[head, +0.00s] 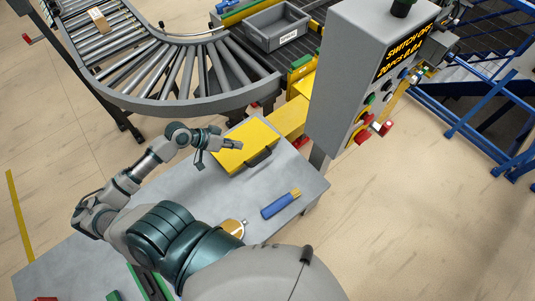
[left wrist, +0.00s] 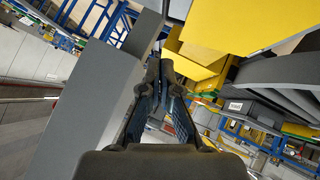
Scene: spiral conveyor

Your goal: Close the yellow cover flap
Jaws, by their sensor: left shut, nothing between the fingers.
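A yellow cover flap (head: 238,157) with a dark handle (head: 259,158) on its front edge lies at the far end of the grey table in the head view. Whether it is fully closed is hard to tell. My left gripper (head: 238,146) is over the yellow surface, near its middle; I cannot tell whether it touches. In the left wrist view its fingers (left wrist: 160,75) are together and empty, with a yellow panel (left wrist: 235,25) to the upper right of them. My right gripper does not show.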

